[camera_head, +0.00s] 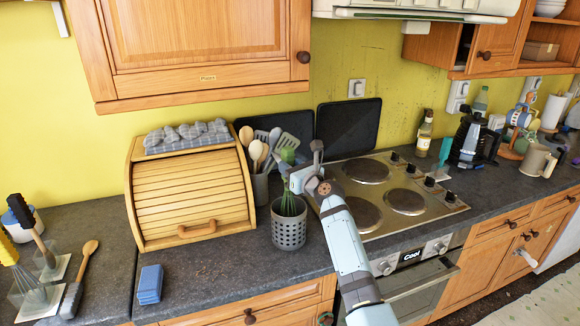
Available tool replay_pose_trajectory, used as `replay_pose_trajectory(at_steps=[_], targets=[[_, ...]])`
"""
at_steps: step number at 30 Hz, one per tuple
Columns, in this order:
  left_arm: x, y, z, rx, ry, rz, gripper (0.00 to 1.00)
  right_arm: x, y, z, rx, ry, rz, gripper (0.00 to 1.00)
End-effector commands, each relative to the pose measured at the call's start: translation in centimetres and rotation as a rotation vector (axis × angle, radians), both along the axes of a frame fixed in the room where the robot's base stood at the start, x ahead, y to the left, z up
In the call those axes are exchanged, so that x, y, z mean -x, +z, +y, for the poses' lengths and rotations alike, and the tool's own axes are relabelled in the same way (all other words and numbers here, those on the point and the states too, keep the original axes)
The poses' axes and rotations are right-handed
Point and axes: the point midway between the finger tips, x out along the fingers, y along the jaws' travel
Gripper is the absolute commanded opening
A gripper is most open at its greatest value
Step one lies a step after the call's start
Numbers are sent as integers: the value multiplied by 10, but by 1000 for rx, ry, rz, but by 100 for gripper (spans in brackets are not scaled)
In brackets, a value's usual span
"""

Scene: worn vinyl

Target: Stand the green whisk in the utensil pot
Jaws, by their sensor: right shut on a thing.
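The green whisk (289,205) is upright, its wire end at the mouth of the grey perforated utensil pot (289,234). Its lower tip is hidden by the pot's front wall, so I cannot tell how deep it sits. My right gripper (291,182) is shut on the whisk just above the pot's rim, reaching in from the right. The top of the green handle shows above the gripper. The pot stands upright on the dark worktop, in front of the other utensils. My left gripper is not in view.
A dark pot (260,188) of spoons and spatulas stands close behind. A wooden bread bin (190,198) is left, the hob (385,193) right. Worktop before the bread bin is mostly clear.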

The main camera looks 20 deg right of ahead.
Motion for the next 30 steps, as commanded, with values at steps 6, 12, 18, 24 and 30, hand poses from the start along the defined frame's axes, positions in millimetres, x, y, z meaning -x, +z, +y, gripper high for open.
replay_pose_trajectory(at_steps=[6,12,18,24,30], targets=[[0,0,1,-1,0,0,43,0,0,0,0,0,0,6],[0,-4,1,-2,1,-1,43,0,-5,0,0,0,0,6],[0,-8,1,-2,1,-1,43,0,-11,0,0,0,0,6],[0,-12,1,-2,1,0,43,0,-17,0,0,0,0,6],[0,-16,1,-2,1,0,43,0,-23,0,-1,0,0,6]])
